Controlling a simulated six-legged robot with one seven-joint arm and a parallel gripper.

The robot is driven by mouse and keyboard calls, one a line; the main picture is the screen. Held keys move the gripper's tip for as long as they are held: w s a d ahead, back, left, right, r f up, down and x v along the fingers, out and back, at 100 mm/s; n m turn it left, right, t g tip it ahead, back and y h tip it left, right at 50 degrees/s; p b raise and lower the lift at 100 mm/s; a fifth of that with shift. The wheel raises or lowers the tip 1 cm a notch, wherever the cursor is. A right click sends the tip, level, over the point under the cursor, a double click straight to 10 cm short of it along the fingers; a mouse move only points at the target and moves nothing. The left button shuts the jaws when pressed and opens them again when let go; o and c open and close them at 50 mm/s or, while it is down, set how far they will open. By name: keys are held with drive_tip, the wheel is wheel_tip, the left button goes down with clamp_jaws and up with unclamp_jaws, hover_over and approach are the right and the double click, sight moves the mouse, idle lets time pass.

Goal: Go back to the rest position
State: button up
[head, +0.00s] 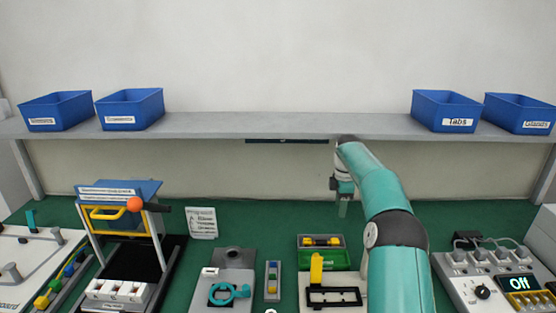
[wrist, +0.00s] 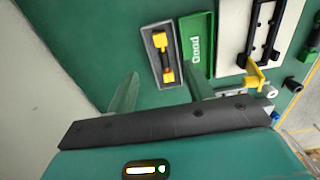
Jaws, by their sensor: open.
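My gripper (head: 343,200) hangs from my teal arm, over the back of the green bench top, right of centre in the head view. In the wrist view its two fingers (wrist: 163,95) stand wide apart with nothing between them. A grey tray (wrist: 151,38) holding a yellow and black part (wrist: 165,58) lies past the fingers. A green "Good" tray (wrist: 208,45) lies beside it. Both trays are on the bench, apart from the fingers.
A grey shelf (head: 260,125) with blue bins (head: 130,109) runs behind my arm. A fixture with an orange knob (head: 134,204) stands left. A yellow-handled black frame (head: 335,297) sits in front. A control box reading "Off" (head: 485,275) stands right. Green bench (head: 265,215) is clear at the back.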

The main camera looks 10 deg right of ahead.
drive_tip(key=s+a+r+m+t+h, duration=0.15)
drive_tip(key=s+a+r+m, duration=0.45)
drive_tip(key=s+a+r, duration=1)
drive_tip(key=s+a+f+m+t, duration=0.2)
drive_tip(key=s+m, duration=0.2)
drive_tip(key=s, duration=0.9)
drive_tip(key=s+a+f+m+t+y, duration=0.1)
drive_tip(key=s+m, duration=0.4)
drive_tip(key=s, duration=0.9)
drive_tip(key=shift+a+f+t, duration=0.45)
drive_tip(key=shift+f+t, duration=0.1)
drive_tip(key=shift+s+y, duration=0.1)
drive_tip(key=shift+y, duration=0.15)
